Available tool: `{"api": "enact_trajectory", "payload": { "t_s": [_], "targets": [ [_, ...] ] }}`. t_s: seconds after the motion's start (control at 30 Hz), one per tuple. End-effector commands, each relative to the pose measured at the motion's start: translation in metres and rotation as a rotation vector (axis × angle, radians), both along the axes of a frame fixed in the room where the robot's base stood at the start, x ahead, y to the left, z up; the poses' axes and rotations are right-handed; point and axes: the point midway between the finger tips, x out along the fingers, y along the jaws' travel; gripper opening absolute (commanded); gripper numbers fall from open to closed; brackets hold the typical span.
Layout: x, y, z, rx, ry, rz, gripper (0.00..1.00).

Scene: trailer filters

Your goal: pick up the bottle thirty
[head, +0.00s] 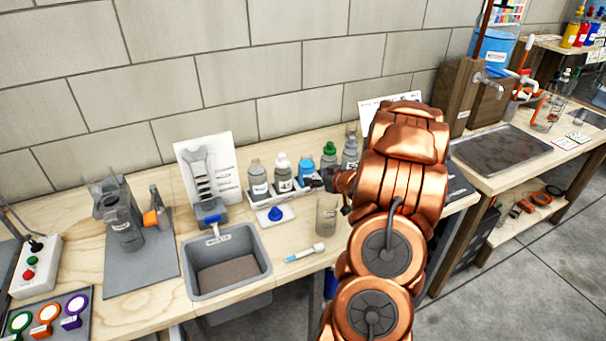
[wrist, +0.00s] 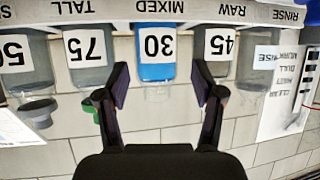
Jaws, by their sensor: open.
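The bottle thirty (wrist: 157,70) has blue contents and a white label reading 30. It stands in the rack slot marked MIXED, and the wrist view shows it upside down. In the head view the blue bottle (head: 306,168) is third from the left in the row. My gripper (wrist: 161,84) is open, with one finger to each side of the bottle's clear upper end in the wrist view. I see no contact with it. In the head view my gripper (head: 326,181) is small and dark beside the rack, partly hidden by my arm.
Bottle 45 (wrist: 219,45) and bottle 75 (wrist: 87,48) stand close on either side, near the fingers. A clear beaker (head: 326,215), a blue-topped item (head: 277,213) and a grey bin (head: 226,262) are in front.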

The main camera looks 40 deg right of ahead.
Motion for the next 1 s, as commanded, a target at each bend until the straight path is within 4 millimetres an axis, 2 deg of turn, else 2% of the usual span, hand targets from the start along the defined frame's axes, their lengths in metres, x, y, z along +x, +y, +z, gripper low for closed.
{"api": "enact_trajectory", "payload": {
  "t_s": [0.17,0.67,1.0],
  "targets": [
    [0.001,-0.005,-0.005,0.004,-0.012,-0.002,0.68],
    [0.027,-0.009,-0.016,0.006,-0.011,-0.004,0.68],
    [0.057,-0.014,-0.029,0.005,-0.012,-0.001,0.68]
  ]
}}
